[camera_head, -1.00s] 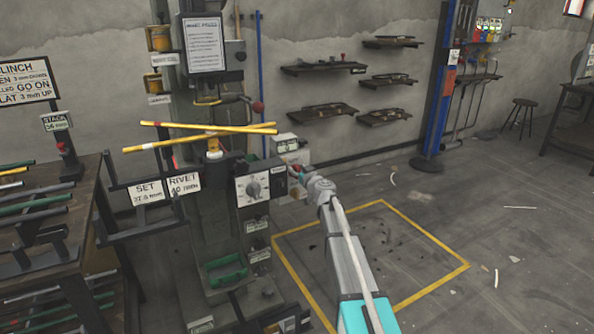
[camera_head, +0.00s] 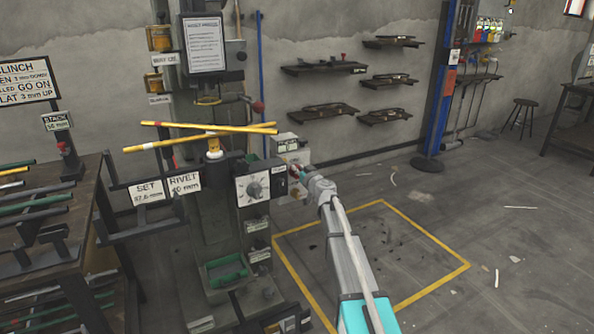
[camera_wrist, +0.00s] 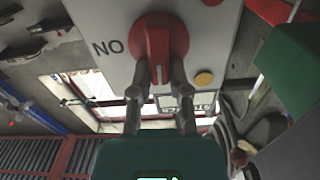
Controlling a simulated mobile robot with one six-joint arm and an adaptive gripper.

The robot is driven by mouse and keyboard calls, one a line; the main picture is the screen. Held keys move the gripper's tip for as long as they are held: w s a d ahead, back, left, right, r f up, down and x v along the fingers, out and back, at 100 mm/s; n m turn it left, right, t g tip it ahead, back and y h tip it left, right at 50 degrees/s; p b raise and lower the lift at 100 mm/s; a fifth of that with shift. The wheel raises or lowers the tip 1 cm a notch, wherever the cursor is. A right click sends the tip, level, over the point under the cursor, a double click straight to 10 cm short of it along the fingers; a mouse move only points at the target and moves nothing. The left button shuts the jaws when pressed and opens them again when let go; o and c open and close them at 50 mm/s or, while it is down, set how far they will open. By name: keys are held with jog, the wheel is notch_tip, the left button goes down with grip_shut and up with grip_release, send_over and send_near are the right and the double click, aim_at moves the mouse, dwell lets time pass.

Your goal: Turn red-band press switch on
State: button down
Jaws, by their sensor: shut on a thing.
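A red rotary switch knob (camera_wrist: 160,48) sits on a pale switch panel (camera_wrist: 108,18). Letters reading "NO" in this view are left of the knob, and a yellow button (camera_wrist: 203,78) is at its lower right. My gripper (camera_wrist: 157,76) has its two fingers closed on the near end of the knob. In the head view my gripper (camera_head: 302,174) reaches the right side of the rivet press (camera_head: 227,222), beside its grey dial box (camera_head: 253,187). The knob is too small there to read its position.
Two crossed yellow rods (camera_head: 190,138) lie over the press. A rack of coloured rods (camera_head: 35,225) stands at left. A yellow-outlined floor area (camera_head: 418,238) lies under my arm, and open floor is to the right. Small shelves (camera_head: 325,66) hang on the wall.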

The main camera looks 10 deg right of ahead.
jog(key=m, duration=0.3)
jog(key=shift+w+d+f, duration=0.1)
jog(key=shift+d, duration=0.15)
jog(key=shift+w+d+f+m+b, duration=0.1)
jog(key=shift+d+f+m+b, duration=0.15)
jog(key=shift+m, duration=2.1)
jog(key=shift+d+f+m+b, duration=0.15)
jog(key=shift+f+m+b, duration=0.25)
jog(key=shift+m, duration=1.9)
jog(key=shift+w+d+f+m+b, duration=0.1)
jog(key=shift+d+f+m+b, duration=0.15)
jog(key=shift+m, duration=2.1)
jog(key=c, duration=0.6)
grip_release()
jog(key=shift+s, duration=0.15)
jog(key=v, duration=1.1)
jog(key=shift+s, duration=0.35)
